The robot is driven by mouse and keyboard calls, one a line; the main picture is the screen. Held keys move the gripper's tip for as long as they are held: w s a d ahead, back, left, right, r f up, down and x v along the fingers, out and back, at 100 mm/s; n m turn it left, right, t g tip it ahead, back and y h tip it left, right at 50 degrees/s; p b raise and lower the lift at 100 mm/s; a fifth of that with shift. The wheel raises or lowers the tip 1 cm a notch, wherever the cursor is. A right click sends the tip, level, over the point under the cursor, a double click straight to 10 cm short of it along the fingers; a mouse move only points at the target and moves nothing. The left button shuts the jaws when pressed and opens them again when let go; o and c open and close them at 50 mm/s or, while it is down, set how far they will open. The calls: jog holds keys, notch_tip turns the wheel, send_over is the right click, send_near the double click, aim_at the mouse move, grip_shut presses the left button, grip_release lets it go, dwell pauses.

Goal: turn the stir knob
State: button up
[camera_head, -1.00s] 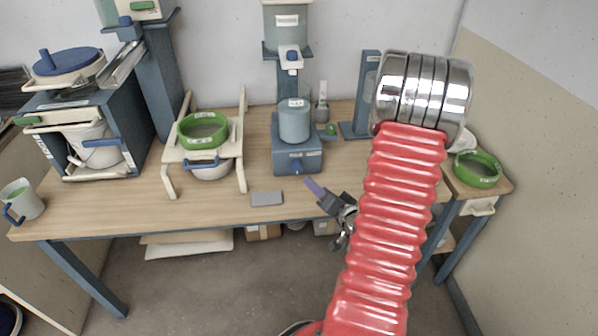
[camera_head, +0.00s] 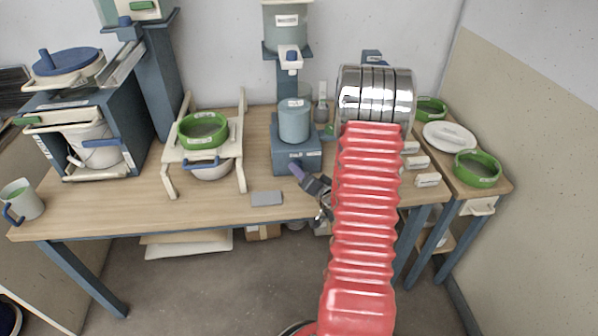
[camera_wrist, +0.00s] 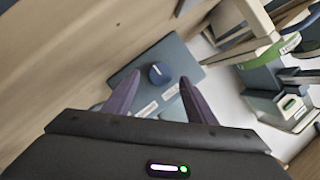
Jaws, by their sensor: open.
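The stir knob (camera_wrist: 158,74) is a small dark blue knob on the front of a blue-grey stirrer base (camera_wrist: 186,56). In the wrist view it shows between the two purple fingers of my gripper (camera_wrist: 160,80), which is open and empty. I cannot tell whether the fingers are beside the knob or short of it. In the head view, the stirrer base (camera_head: 309,160) carries a blue-grey pot (camera_head: 294,122).
A cream stand (camera_head: 237,163) with a green ring (camera_head: 202,130) stands left of the stirrer. A flat grey block (camera_head: 267,198) lies near the table's front edge. A dispenser (camera_head: 287,28) hangs above the pot.

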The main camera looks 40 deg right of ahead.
jog(key=shift+x, duration=1.35)
jog(key=shift+c, duration=0.2)
jog(key=c, duration=1)
jog(key=n+g+h, duration=0.1)
jog(key=n, duration=0.2)
jog(key=shift+w+a+r+n+g+h, duration=0.1)
jog(key=shift+a+r+n+g+h, duration=0.1)
jog(key=shift+n+g+h, duration=0.15)
jog(key=n+g+h, duration=0.1)
jog(key=n, duration=0.1)
jog(key=n+g+h, duration=0.1)
jog(key=n, duration=0.1)
jog(key=shift+w+a+h, duration=0.2)
jog(key=shift+a+h, duration=0.05)
jog(key=shift+a, duration=0.05)
jog(key=n+h, duration=0.1)
jog(key=n, duration=0.1)
jog(key=n+g+h, duration=0.1)
jog(key=shift+w+a+f+n+h, duration=0.15)
jog(key=shift+a+n+h, duration=0.05)
jog(key=shift+n+h, duration=0.15)
jog(key=n+h, duration=0.1)
jog(key=n, duration=0.1)
jog(key=n+h, duration=0.1)
jog(key=n, duration=0.1)
jog(key=shift+w+a+f+g, duration=0.15)
jog(key=shift+a+f+g, duration=0.05)
jog(key=shift+g, duration=0.05)
